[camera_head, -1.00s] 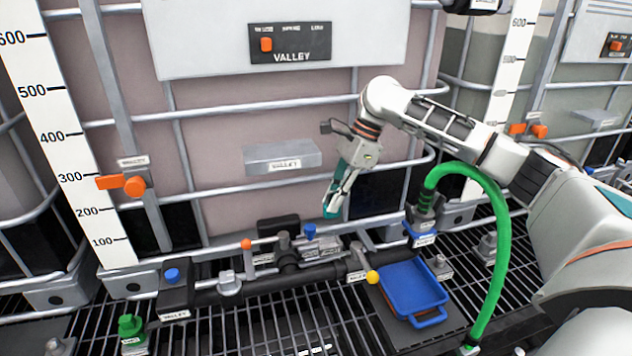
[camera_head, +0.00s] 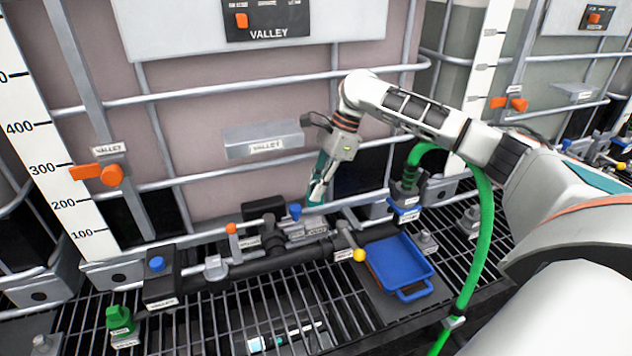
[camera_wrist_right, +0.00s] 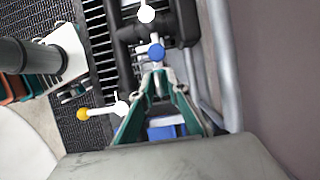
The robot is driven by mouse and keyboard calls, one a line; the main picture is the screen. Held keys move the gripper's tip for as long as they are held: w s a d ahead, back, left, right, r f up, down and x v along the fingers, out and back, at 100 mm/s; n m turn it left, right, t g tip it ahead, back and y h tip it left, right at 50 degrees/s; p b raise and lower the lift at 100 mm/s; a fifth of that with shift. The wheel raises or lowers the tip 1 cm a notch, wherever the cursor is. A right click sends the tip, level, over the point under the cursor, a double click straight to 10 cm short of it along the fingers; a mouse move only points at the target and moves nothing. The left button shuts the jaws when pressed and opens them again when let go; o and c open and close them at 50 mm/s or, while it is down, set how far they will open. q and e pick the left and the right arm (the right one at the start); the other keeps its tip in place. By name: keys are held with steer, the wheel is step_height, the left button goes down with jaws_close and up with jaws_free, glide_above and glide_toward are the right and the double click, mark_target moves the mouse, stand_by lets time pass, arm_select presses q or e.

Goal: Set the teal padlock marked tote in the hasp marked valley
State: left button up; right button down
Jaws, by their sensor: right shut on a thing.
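My right gripper (camera_head: 318,193) points down just behind the valve pipe, low in front of the pink tank. In the right wrist view the fingers (camera_wrist_right: 159,90) converge on a small pale metal piece, just below a blue knob (camera_wrist_right: 156,51). A grey fitting with a VALLEY label (camera_head: 314,233) lies close below the gripper; I cannot tell whether it is the hasp or whether the padlock touches it. My left gripper is out of view.
A blue-knobbed valve (camera_head: 295,212) and an orange-tipped lever (camera_head: 231,229) stand left of the gripper. A yellow ball knob (camera_head: 359,255), a blue tray (camera_head: 398,262) and a green hose (camera_head: 481,240) are to the right. Cage bars (camera_head: 250,85) run behind.

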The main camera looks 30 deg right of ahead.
steer(key=shift+f, duration=3.95)
steer(key=c, duration=1.9)
jaws_free()
